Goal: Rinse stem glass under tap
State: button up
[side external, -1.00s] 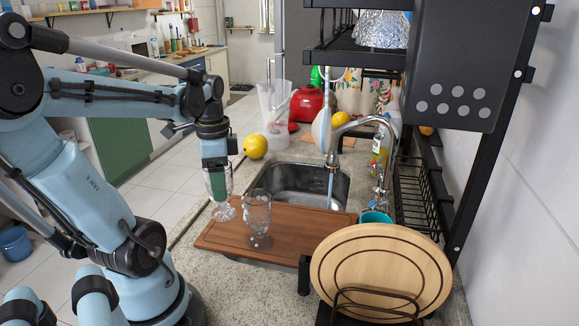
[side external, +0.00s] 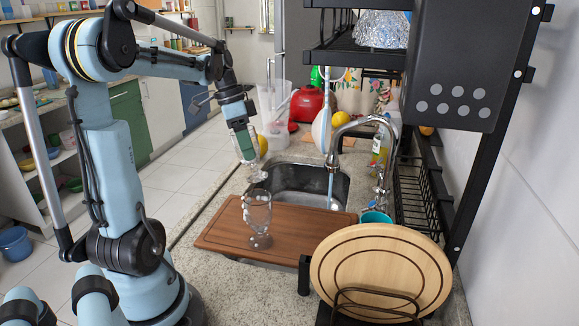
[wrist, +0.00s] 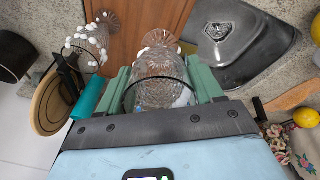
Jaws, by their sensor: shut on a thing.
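My gripper (side external: 244,152) is shut on a clear stem glass (wrist: 160,72), with a green finger on either side of it in the wrist view. The held glass hangs tilted, above the near left edge of the sink basin (side external: 318,178). The gripper hides part of the held glass.
A black rack (side external: 450,190) stands over the right side. A round wooden board (side external: 385,270) stands at the front right, with a teal cup (side external: 376,217) behind it.

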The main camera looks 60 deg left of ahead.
jog(key=w+a+f+t+h, duration=0.2)
jog(key=w+a+f, duration=0.4)
jog(key=w+a, duration=0.15)
jog(key=w+d+f, duration=1)
jog(key=w+f, duration=0.1)
jog(key=w, duration=0.1)
jog(key=shift+w+d+f+t, duration=0.15)
jog(key=shift+f+t, duration=0.05)
jog(key=shift+t, duration=0.2)
dwell(1.1)
jog(key=shift+s+d, duration=0.3)
dwell(0.6)
jog(key=shift+w+a, duration=0.3)
dwell(2.9)
